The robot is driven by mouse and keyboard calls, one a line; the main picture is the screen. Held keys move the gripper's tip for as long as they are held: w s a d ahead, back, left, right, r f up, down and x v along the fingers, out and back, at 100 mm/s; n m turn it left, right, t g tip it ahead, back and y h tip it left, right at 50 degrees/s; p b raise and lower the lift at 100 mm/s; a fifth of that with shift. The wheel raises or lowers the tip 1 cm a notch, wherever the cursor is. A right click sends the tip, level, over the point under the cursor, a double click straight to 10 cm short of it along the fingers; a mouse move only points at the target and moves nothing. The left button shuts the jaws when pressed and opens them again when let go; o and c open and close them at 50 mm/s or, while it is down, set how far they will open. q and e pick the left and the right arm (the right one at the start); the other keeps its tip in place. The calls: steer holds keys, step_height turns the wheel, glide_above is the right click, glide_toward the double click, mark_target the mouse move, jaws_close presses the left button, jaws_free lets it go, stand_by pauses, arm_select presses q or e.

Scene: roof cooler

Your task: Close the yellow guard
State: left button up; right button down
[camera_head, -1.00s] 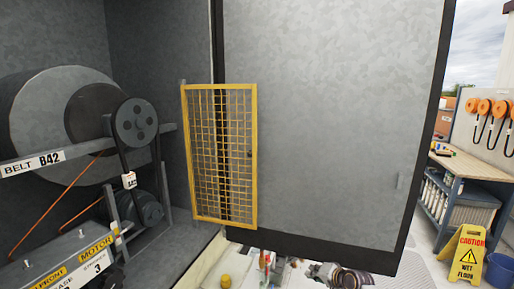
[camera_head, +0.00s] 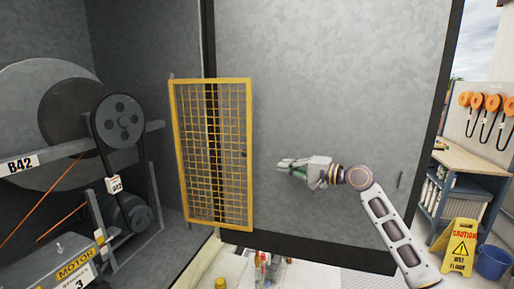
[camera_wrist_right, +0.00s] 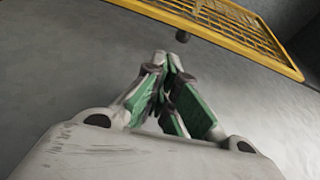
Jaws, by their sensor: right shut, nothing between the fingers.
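The yellow guard (camera_head: 250,155) is a framed mesh panel standing swung out at the left side of the grey metal panel, apart from the belt and pulleys. My left gripper is not in view.
The upper pulley (camera_head: 118,120), belt and motor (camera_head: 75,265) stand at the left. The large grey panel (camera_head: 330,70) is behind my right arm. A workbench (camera_head: 470,160), a yellow wet floor sign (camera_head: 460,245) and a blue bucket (camera_head: 493,262) stand at the right.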

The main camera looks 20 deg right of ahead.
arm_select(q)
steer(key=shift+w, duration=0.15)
arm_select(e)
steer(key=shift+y, duration=0.6)
steer(key=r, duration=0.3)
steer(key=s+r, duration=0.1)
steer(key=r, duration=0.1)
steer(key=shift+a, duration=0.3)
steer(key=shift+w, duration=0.1)
steer(key=p+x, duration=0.2)
steer(key=x, duration=0.6)
steer(key=shift+w+a, duration=0.1)
steer(key=shift+a, duration=0.05)
steer(key=shift+w+a, duration=0.4)
steer(key=shift+w, duration=0.05)
steer(key=shift+w+a+p, duration=0.15)
steer(key=shift+p, duration=0.15)
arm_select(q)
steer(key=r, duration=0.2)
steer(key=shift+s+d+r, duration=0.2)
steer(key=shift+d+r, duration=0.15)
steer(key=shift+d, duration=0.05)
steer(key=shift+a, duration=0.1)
arm_select(e)
steer(key=shift+f, duration=0.1)
